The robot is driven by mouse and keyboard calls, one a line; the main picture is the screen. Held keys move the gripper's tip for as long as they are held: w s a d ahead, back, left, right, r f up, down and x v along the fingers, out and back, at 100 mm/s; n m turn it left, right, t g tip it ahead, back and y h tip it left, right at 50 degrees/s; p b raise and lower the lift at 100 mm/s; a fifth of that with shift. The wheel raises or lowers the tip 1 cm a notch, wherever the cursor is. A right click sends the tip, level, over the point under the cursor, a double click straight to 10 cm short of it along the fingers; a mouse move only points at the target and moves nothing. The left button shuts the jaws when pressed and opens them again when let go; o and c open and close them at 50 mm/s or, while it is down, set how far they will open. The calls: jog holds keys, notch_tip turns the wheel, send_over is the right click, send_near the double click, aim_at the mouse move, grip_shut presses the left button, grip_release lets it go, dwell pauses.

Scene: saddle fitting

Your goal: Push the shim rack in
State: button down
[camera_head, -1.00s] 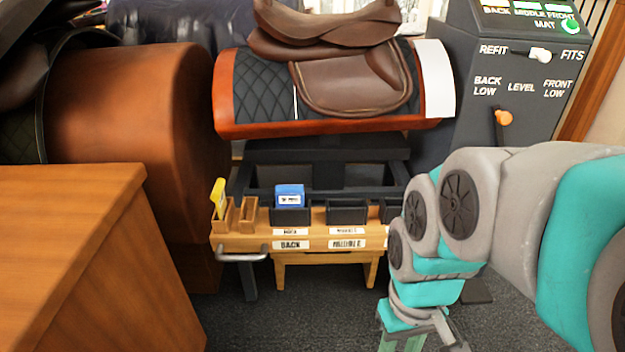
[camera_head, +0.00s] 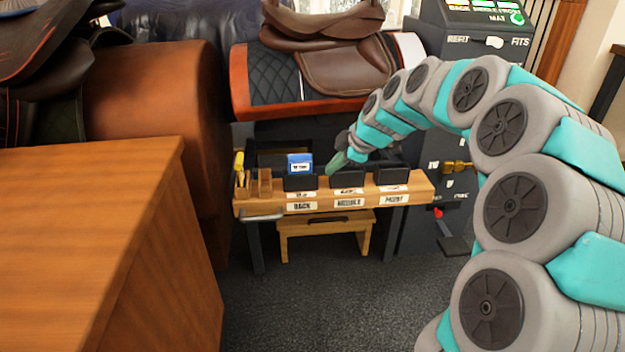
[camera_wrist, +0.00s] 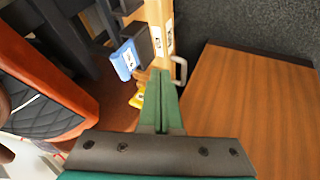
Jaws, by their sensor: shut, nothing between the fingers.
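The shim rack (camera_head: 420,187) is a wooden shelf below the saddle, labelled BACK, MIDDLE and FRONT, with a metal handle (camera_head: 262,216) at its left front. A blue block (camera_head: 299,161) stands in the back bin; the middle and front bins look empty. My gripper (camera_head: 332,165) is shut and empty, just above the rack between the back and middle bins in the head view. In the wrist view its green fingers (camera_wrist: 160,75) are together, with the rack (camera_wrist: 160,15), handle (camera_wrist: 180,71) and blue block (camera_wrist: 125,58) beyond them. I cannot tell whether it touches the rack.
A yellow item (camera_head: 239,165) stands in a wooden slot at the rack's left. A wooden cabinet (camera_head: 90,230) fills the lower left. A brown saddle (camera_head: 345,65) sits on the padded form above. A dark control panel (camera_head: 460,40) stands behind right. Carpet (camera_head: 330,300) in front is clear.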

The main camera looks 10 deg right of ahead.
aim_at(309, 176)
jog(key=x, duration=0.3)
jog(key=w+p+x, duration=0.1)
jog(key=x, duration=0.6)
jog(key=shift+w+p, duration=0.4)
jog(key=shift+w, duration=1.15)
jog(key=shift+w+f, duration=0.1)
jog(key=shift+w, duration=0.5)
jog(key=w+b, duration=0.2)
jog(key=w, duration=0.3)
jog(key=shift+b, duration=0.3)
jog(key=w+b, duration=0.1)
jog(key=w, duration=0.3)
jog(key=shift+d, duration=0.15)
jog(key=w, duration=0.2)
jog(key=w+b, duration=0.1)
jog(key=shift+w+r, duration=0.1)
jog(key=shift+r, duration=0.2)
